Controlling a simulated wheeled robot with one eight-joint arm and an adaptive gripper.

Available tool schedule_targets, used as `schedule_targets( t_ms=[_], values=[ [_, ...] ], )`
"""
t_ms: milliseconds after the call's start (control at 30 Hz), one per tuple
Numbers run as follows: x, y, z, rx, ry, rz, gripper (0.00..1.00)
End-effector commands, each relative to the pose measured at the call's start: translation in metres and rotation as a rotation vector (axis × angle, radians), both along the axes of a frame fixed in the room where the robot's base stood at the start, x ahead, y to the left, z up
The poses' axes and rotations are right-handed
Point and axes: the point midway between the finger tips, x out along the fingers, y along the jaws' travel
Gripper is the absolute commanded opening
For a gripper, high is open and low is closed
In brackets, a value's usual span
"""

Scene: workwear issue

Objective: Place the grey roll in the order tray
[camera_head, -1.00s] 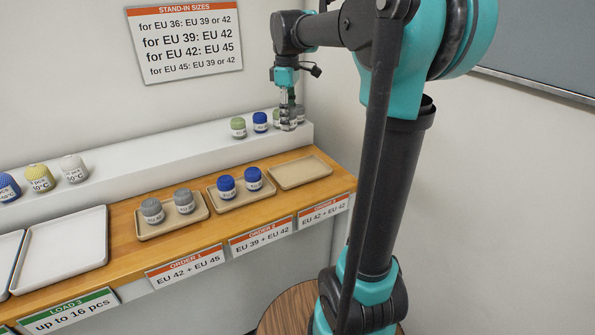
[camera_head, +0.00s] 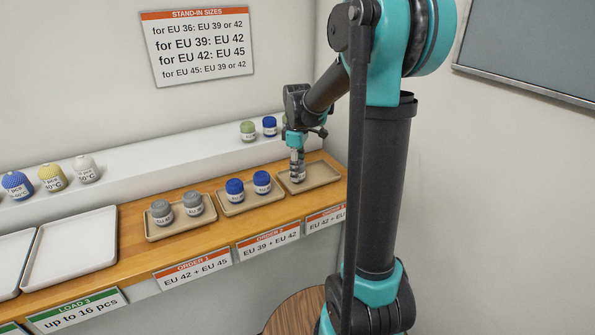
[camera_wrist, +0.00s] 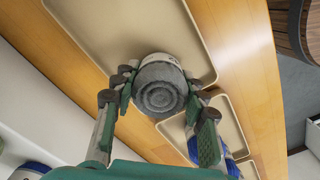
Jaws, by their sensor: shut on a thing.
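A grey roll (camera_wrist: 160,88) with a white label band is between the fingers of my gripper (camera_wrist: 158,100) in the wrist view, ringed end toward the camera. In the head view my gripper (camera_head: 297,174) points down at the order 3 tray (camera_head: 326,181), a beige tray at the right end of the wooden counter. The roll is mostly hidden there by the fingers. The same tray (camera_wrist: 115,25) lies beneath the roll in the wrist view and shows no other roll. I cannot tell whether the roll touches the tray floor.
The order 2 tray (camera_head: 250,208) holds two blue rolls (camera_head: 235,190). The order 1 tray (camera_head: 160,236) holds two grey rolls (camera_head: 193,203). Green (camera_head: 248,131) and blue (camera_head: 270,126) rolls stand on the white shelf (camera_head: 180,150) behind. A stand-in sizes sign (camera_head: 200,45) hangs on the wall.

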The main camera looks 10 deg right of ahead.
Motion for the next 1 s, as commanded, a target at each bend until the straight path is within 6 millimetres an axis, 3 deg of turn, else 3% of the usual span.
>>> schedule_targets(
  t_ms=[400, 433, 600, 1000],
  values=[
    [-0.0001, 0.0, -0.0067, 0.0, 0.0, 0.0, 0.14],
    [-0.0001, 0.0, -0.0071, 0.0, 0.0, 0.0, 0.44],
    [-0.0001, 0.0, -0.0067, 0.0, 0.0, 0.0, 0.63],
    [-0.0001, 0.0, 0.0007, 0.0, 0.0, 0.0, 0.63]
  ],
)
